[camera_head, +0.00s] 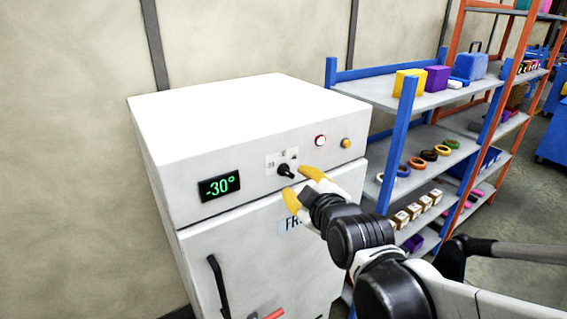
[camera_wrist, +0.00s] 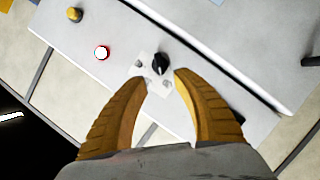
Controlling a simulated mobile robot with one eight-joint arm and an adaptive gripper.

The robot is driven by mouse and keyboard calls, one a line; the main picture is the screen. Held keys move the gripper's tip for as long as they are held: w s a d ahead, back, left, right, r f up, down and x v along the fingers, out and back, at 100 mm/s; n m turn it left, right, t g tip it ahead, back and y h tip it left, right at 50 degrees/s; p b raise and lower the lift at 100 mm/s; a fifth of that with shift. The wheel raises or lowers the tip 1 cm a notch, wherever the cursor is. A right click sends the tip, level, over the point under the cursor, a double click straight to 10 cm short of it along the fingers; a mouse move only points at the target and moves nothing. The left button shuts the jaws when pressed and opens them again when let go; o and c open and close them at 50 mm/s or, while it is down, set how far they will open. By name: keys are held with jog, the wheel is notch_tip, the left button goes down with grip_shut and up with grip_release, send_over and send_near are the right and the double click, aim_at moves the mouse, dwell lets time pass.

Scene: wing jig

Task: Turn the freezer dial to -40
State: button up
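The white freezer (camera_head: 250,110) stands in front of me, and its green display (camera_head: 219,187) reads -30°. The black freezer dial (camera_head: 286,170) sits on a small marked plate right of the display. In the wrist view the dial (camera_wrist: 160,63) lies just beyond and between the fingertips, apart from them. My gripper (camera_head: 300,184) has yellow fingers spread open in front of the dial. In the wrist view my gripper (camera_wrist: 160,76) is empty. The marks around the dial are too small to read.
A red-ringed white button (camera_head: 320,141) and a yellow knob (camera_head: 346,143) sit right of the dial. A black door handle (camera_head: 218,285) is below the display. A blue-framed shelf (camera_head: 403,130) with several items stands close on the right.

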aim_at(288, 174)
jog(key=b+x, duration=0.1)
jog(key=x, duration=0.7)
jog(key=shift+w+f, duration=0.1)
jog(key=shift+w, duration=0.1)
jog(key=shift+c, duration=0.5)
grip_shut()
